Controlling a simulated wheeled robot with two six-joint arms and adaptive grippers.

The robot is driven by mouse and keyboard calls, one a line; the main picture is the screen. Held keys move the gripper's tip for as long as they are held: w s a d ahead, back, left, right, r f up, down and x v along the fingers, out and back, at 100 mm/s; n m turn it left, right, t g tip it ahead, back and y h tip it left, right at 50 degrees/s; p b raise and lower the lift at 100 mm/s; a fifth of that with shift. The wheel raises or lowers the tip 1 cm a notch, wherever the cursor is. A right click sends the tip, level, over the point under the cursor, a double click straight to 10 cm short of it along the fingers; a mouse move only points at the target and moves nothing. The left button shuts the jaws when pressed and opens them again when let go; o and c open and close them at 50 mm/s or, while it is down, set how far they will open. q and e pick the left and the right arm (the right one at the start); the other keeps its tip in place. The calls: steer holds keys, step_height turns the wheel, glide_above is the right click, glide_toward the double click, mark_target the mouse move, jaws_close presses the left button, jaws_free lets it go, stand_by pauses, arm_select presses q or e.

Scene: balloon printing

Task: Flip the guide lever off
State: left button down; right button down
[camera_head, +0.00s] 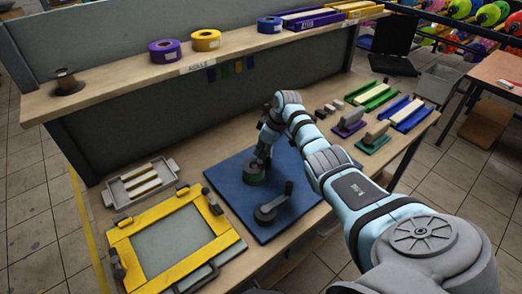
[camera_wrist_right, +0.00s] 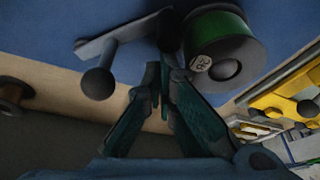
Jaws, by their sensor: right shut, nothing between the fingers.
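My right gripper (camera_head: 258,160) is shut and empty, pointing down over the blue board (camera_head: 218,178). In the right wrist view its fingertips (camera_wrist_right: 160,78) meet between a grey lever (camera_wrist_right: 112,45) with a dark ball knob and a green-sided drum (camera_wrist_right: 222,45). Whether the fingertips touch either one I cannot tell. In the head view the green drum (camera_head: 253,176) is right at the fingers, and the arm seems to hide the ball-knobbed lever. A grey crank (camera_head: 268,209) with an upright handle stands on the board nearer the front. My left gripper is not in view.
A yellow frame (camera_head: 128,254) and a grey tray (camera_head: 122,194) lie left of the board. A shelf (camera_head: 120,86) with tape rolls runs behind. Green and blue trays (camera_head: 405,115) and stamp-like blocks (camera_head: 376,133) lie right of my arm.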

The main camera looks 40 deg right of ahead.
mark_target(272, 152)
steer(key=shift+s+d+n, duration=0.25)
steer(key=shift+s+n, duration=0.1)
steer(key=shift+n, duration=0.15)
steer(key=n, duration=0.1)
steer(key=s+d+n+y+b, duration=0.1)
steer(key=shift+s+d+n+g, duration=0.3)
steer(key=shift+s+d, duration=0.5)
steer(key=shift+d, duration=0.2)
steer(key=shift+p, duration=0.3)
steer(key=a, duration=0.1)
steer(key=w+p, duration=0.1)
steer(key=w+a, duration=0.1)
steer(key=shift+a+r+p, duration=0.25)
steer(key=shift+a+p, duration=0.05)
steer(key=shift+a, duration=0.05)
steer(key=shift+w+r, duration=0.25)
steer(key=shift+r, duration=0.35)
steer(key=v, duration=0.8)
steer(key=shift+d+p, duration=0.25)
steer(key=shift+p, duration=0.1)
